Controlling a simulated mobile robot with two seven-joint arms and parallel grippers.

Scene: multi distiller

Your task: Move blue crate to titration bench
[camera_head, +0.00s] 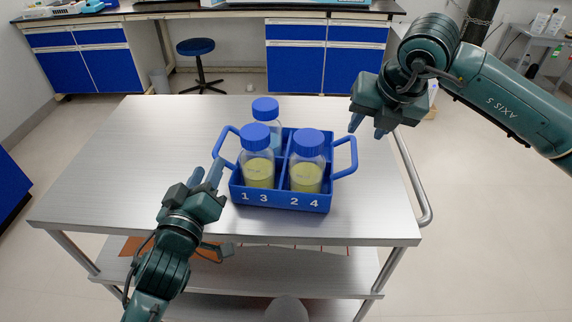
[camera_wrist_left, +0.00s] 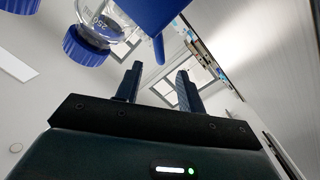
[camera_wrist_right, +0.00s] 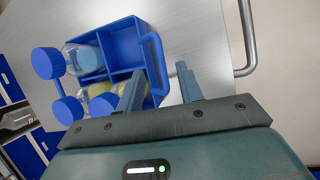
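The blue crate (camera_head: 282,201) stands upright on a steel cart, with handles at its left and right ends and numbers on its front. It holds three blue-capped bottles: two in front with yellow liquid (camera_head: 257,172) (camera_head: 306,176), and one behind (camera_head: 266,132). The back right compartment looks empty in the right wrist view (camera_wrist_right: 122,34). My left gripper (camera_head: 207,174) is open beside the left handle (camera_head: 226,135); I cannot tell whether they touch. My right gripper (camera_head: 368,127) is open and empty, above and right of the right handle (camera_head: 346,173). No bench is labelled as the titration bench.
The cart top (camera_head: 130,160) is otherwise bare, with a rail (camera_head: 413,185) on its right. A dark-topped bench (camera_head: 225,12) with blue cabinets stands behind, with a stool (camera_head: 197,50) before it. Another table (camera_head: 545,38) is at the far right. Open floor lies right of the cart.

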